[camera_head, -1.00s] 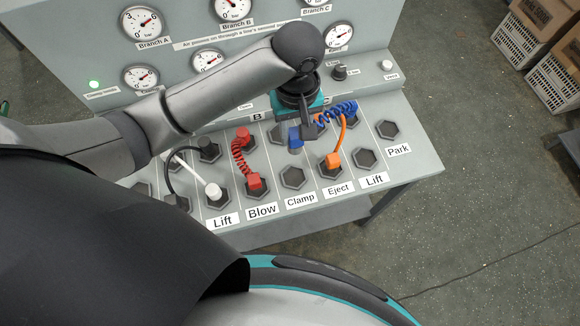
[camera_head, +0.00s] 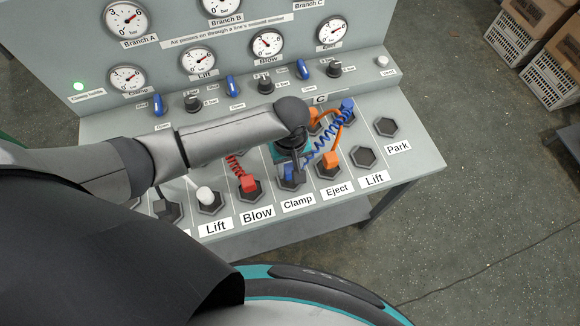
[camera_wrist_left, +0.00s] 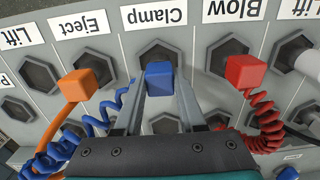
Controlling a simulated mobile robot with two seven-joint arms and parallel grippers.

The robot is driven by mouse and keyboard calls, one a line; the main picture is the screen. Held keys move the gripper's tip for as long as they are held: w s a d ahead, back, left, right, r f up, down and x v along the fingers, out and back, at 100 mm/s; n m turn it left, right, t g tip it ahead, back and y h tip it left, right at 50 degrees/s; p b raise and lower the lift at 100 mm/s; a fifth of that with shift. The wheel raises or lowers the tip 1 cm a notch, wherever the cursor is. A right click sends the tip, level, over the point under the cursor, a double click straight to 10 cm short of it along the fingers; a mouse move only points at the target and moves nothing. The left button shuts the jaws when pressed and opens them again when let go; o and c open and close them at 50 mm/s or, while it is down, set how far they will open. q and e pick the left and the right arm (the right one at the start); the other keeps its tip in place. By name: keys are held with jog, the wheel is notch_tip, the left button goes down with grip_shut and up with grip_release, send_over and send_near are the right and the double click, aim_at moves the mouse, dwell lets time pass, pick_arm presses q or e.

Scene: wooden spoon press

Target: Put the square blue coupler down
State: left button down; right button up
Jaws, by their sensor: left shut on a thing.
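My left gripper (camera_head: 290,176) is shut on the square blue coupler (camera_wrist_left: 160,79), which sits between its two fingers in the left wrist view. In the head view the coupler (camera_head: 287,180) is low over the hexagonal Clamp socket, mostly hidden by the gripper. In the wrist view the Clamp socket (camera_wrist_left: 160,53) shows partly behind the coupler. I cannot tell whether the coupler touches the socket. A coiled blue hose (camera_head: 325,145) runs from it to a blue plug (camera_head: 347,105) at the back right. My right gripper is not in view.
A square orange coupler (camera_head: 331,160) stands at Eject and a square red coupler (camera_head: 248,183) at Blow, on either side. A white round coupler (camera_head: 205,195) stands at Lift on the left. The right Lift socket (camera_head: 364,156) and Park socket (camera_head: 386,127) are empty.

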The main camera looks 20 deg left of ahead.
aim_at(290, 168)
pick_arm(q)
jog(key=shift+f, duration=0.1)
jog(key=c, duration=0.5)
grip_release()
notch_tip(290, 168, up, 12)
jog(key=p, duration=0.3)
jog(key=shift+r, duration=0.2)
